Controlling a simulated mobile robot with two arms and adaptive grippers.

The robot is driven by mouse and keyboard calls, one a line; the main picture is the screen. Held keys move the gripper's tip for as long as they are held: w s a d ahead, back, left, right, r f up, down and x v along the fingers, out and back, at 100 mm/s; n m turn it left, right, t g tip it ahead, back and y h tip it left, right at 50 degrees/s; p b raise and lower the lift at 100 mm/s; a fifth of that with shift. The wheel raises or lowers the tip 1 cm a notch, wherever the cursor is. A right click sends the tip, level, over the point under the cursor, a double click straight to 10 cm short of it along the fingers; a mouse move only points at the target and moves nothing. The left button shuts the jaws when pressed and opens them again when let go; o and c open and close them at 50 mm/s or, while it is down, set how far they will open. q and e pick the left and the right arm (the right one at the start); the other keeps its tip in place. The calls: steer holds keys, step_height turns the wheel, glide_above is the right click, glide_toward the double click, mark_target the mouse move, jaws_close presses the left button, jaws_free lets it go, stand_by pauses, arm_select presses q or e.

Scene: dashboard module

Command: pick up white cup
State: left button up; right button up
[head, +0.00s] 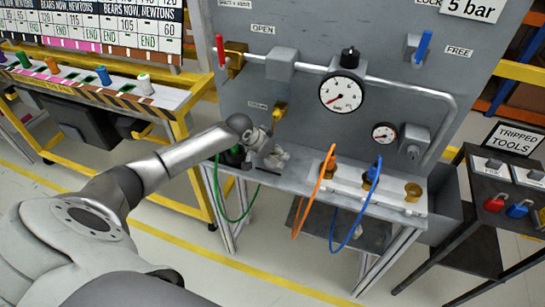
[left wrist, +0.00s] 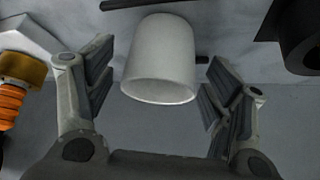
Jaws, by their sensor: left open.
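The white cup (left wrist: 160,60) shows in the left wrist view, in the upper middle, with its wider rim toward the lower edge of the picture. My left gripper (head: 272,152) is open, one finger on each side of the cup, with a visible gap on both sides. In the head view the gripper is low over the grey bench (head: 300,180) below the panel. I cannot make out the cup there; the gripper seems to hide it. My right gripper is not in view.
An orange hose (head: 313,205) and a blue hose (head: 353,228) hang right of my gripper, a green hose (head: 222,200) left of it. A black fitting (left wrist: 300,40) is beside the cup. The panel (head: 300,30) rises behind; a tool stand (head: 500,175) is at right.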

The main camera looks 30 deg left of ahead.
arm_select(q)
steer(key=shift+w+f, duration=0.25)
steer(key=shift+f, duration=0.15)
steer(key=c, duration=1)
steer(key=shift+c, duration=0.2)
